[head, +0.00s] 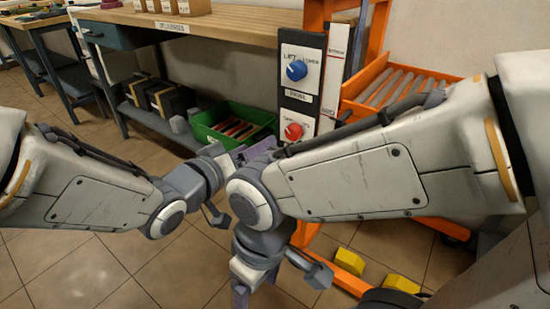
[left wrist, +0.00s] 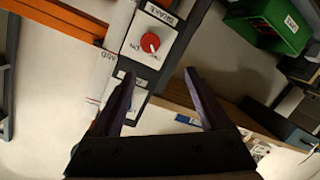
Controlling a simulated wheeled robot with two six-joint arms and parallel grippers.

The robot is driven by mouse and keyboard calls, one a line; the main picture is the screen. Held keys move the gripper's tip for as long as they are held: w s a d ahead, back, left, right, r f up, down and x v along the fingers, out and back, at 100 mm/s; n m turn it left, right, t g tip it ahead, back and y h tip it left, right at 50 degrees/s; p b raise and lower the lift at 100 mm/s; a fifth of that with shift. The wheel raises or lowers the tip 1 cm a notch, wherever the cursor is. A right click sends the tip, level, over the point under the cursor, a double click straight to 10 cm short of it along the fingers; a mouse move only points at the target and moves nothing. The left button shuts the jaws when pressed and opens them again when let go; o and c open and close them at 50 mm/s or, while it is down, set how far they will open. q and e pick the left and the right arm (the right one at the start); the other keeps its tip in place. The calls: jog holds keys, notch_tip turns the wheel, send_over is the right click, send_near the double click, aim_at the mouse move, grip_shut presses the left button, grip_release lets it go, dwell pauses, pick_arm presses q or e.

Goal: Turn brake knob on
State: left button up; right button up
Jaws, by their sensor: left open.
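The brake knob (head: 293,131) is a red dial on a white plate low on the dark control panel. In the left wrist view the red knob (left wrist: 150,43) sits under a BRAKE label, with a pale pointer mark; its setting is hard to read. My left gripper (left wrist: 160,73) is open and empty, its purple fingers apart and pointing toward the panel, short of the knob. In the head view its purple fingers (head: 262,147) are partly hidden behind my right arm. My right gripper (head: 240,296) hangs down at the bottom, mostly hidden.
A blue lift/lower knob (head: 296,70) is above the red one. An orange rack (head: 400,78) stands at right. A green bin (head: 258,115) with tools sits under the wooden workbench (head: 220,24). Yellow blocks (head: 400,284) lie low at right. Floor is open at left.

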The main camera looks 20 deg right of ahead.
aim_at(291, 136)
pick_arm(q)
jog(key=w+d+f+h+b, duration=0.1)
jog(key=d+b, duration=0.1)
jog(key=d, duration=0.1)
jog(key=w+d+f+h+b, duration=0.1)
jog(key=w+d+b, duration=0.1)
jog(key=d+b, duration=0.1)
jog(key=w+d+f+h+b, duration=0.1)
jog(key=w+d+b, duration=0.1)
jog(key=d+b, duration=0.1)
jog(key=shift+w+d+f, duration=0.1)
jog(key=shift+w+f, duration=0.15)
jog(key=shift+f, duration=0.1)
jog(key=shift+w+d+r, duration=0.1)
jog(key=shift+w+d, duration=0.2)
pick_arm(e)
notch_tip(291, 136, down, 11)
jog(key=shift+r, duration=0.15)
